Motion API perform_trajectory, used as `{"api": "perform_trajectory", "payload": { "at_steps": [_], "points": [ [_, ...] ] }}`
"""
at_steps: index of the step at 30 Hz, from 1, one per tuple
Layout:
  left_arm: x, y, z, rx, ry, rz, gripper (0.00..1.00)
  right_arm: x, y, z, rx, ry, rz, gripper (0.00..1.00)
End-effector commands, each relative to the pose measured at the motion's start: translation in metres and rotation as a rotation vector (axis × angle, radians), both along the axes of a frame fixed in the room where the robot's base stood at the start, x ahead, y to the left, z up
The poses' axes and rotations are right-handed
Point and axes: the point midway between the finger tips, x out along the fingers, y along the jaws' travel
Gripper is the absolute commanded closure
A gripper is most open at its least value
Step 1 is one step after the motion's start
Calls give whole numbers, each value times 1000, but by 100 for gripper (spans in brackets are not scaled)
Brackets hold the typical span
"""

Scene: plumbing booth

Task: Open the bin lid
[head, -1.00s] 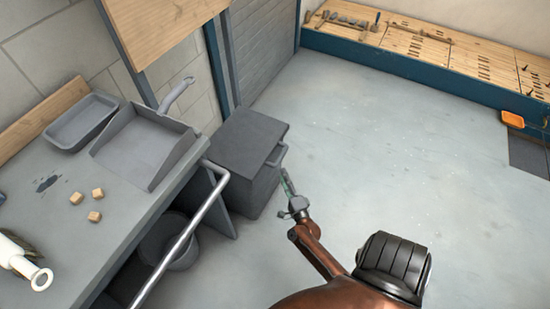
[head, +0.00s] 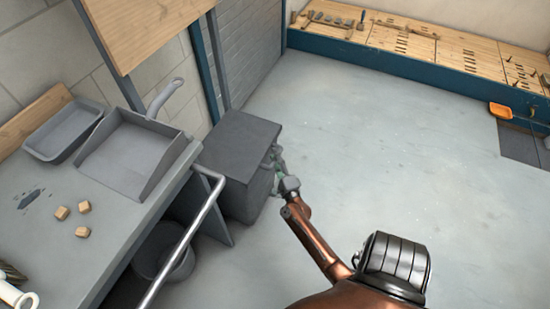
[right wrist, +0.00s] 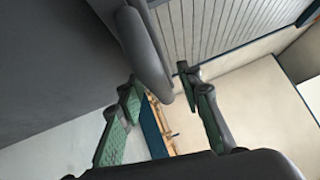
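The bin (head: 240,185) is a dark grey box on the floor beside the counter. Its flat lid (head: 238,138) is shut, with a handle (head: 270,154) on its right side. My right gripper (head: 277,158) is at this handle in the head view, small and partly blended with it. In the right wrist view, my right gripper (right wrist: 160,80) has its green-padded fingers spread apart. The grey handle (right wrist: 150,55) reaches down between the fingertips, and I see no clear grip on it. The dark bin (right wrist: 55,60) fills the upper left there. My left gripper is not in view.
A metal rail (head: 190,235) runs along the counter (head: 110,225), left of the bin. A dustpan (head: 135,155), a tray (head: 65,130) and small wooden blocks (head: 82,207) lie on the counter. A bucket (head: 160,252) stands beneath. The floor (head: 390,150) to the right is open.

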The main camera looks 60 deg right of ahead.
Motion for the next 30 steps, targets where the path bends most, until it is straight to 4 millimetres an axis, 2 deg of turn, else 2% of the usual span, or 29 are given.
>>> {"api": "perform_trajectory", "payload": {
  "at_steps": [4, 18, 30],
  "points": [
    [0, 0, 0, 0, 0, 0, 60, 0, 0, 0, 0, 0, 0, 68],
    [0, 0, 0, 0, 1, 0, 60, 0, 0, 0, -1, 1, 0, 100],
    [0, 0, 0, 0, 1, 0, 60, 0, 0, -1, 0, 1, 0, 100]
  ]
}}
